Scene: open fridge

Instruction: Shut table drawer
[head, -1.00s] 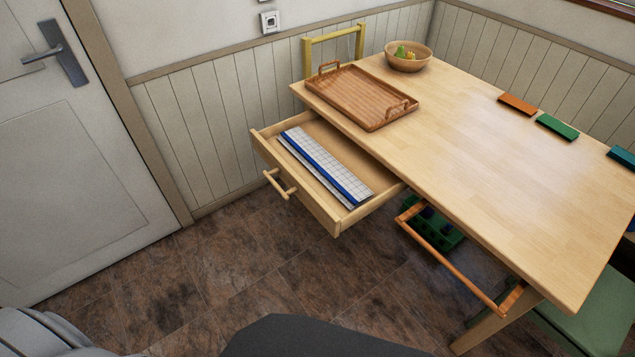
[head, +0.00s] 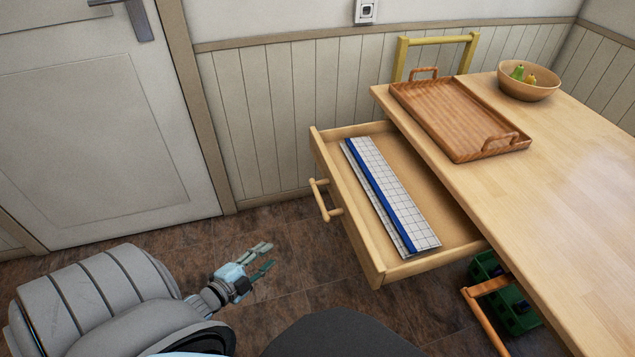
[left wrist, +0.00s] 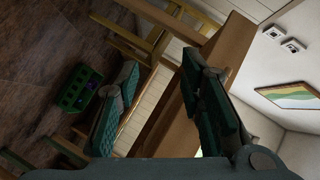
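The table drawer (head: 376,235) is pulled well out of the left end of the wooden table (head: 572,190). Its bar handle (head: 325,200) is on the front panel, facing left. Folded checked cloth with a blue stripe (head: 385,190) lies inside. My left gripper (head: 267,257) is open and empty over the floor, to the left of and lower in the picture than the drawer front, apart from the handle. In the left wrist view its two fingers (left wrist: 160,100) are spread with nothing between them. My right gripper is not in view.
A wooden tray (head: 459,120) and a bowl of fruit (head: 528,82) stand on the table. A yellow chair (head: 437,42) is behind it. A green crate (head: 505,290) is below the table. Bare floor lies between the door (head: 90,125) and the drawer.

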